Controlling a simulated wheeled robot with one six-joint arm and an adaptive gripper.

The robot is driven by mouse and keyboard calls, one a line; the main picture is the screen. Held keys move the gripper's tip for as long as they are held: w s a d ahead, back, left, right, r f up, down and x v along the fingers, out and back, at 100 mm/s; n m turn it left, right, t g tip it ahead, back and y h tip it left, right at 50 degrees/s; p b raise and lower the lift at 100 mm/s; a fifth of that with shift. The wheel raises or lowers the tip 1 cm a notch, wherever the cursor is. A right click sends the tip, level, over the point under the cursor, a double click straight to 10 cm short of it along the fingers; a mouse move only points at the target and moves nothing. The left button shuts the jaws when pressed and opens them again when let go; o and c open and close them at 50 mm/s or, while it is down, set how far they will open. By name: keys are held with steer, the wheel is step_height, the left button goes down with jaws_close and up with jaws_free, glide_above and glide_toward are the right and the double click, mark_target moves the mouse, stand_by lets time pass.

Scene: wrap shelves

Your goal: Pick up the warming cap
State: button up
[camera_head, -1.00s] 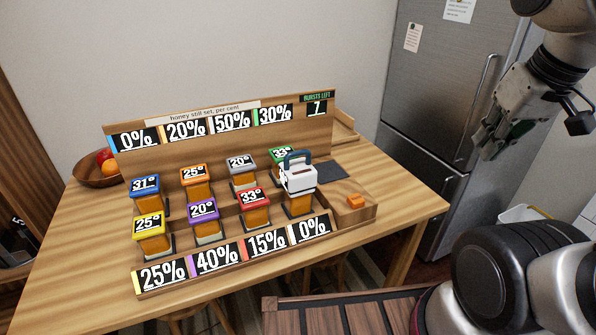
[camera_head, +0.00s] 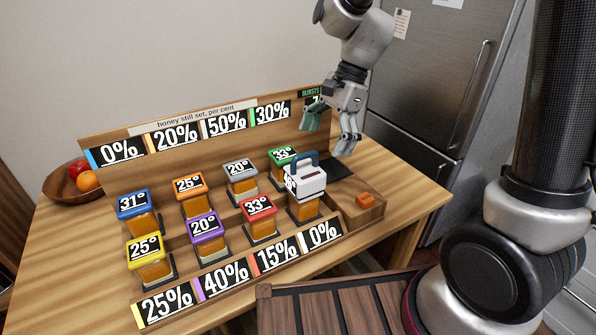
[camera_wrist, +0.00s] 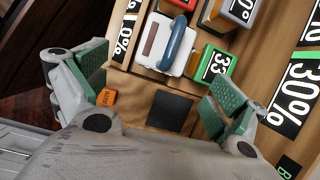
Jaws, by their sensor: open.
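The warming cap (camera_head: 308,181) is a white box with a dark blue arched handle. It sits on top of a honey jar (camera_head: 305,208) at the right end of the front row. In the wrist view the cap (camera_wrist: 165,45) is at the top centre, beyond my fingers. My gripper (camera_head: 332,130) is open and empty, above and behind the cap near the right end of the back board. In the wrist view its green finger pads (camera_wrist: 160,90) stand wide apart. The cap is not between them.
Several jars with coloured lids, such as yellow (camera_head: 146,247) and red (camera_head: 258,206), stand in two rows left of the cap. A green-lidded jar (camera_head: 283,156) is close behind it. A dark pad (camera_head: 336,168) and orange button (camera_head: 365,199) lie right. A fruit bowl (camera_head: 62,186) is far left.

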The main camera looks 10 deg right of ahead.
mark_target(306, 169)
steer(key=shift+w+a+f+m, duration=0.2)
steer(key=shift+a+f, duration=0.3)
steer(key=shift+a, duration=0.05)
steer(key=shift+w+a+f+m, duration=0.15)
steer(key=shift+a+f+m, duration=0.05)
steer(key=shift+a+f, duration=0.3)
steer(key=x, duration=0.4)
steer(key=s+x, duration=0.1)
steer(key=x, duration=0.2)
steer(key=shift+a, duration=0.1)
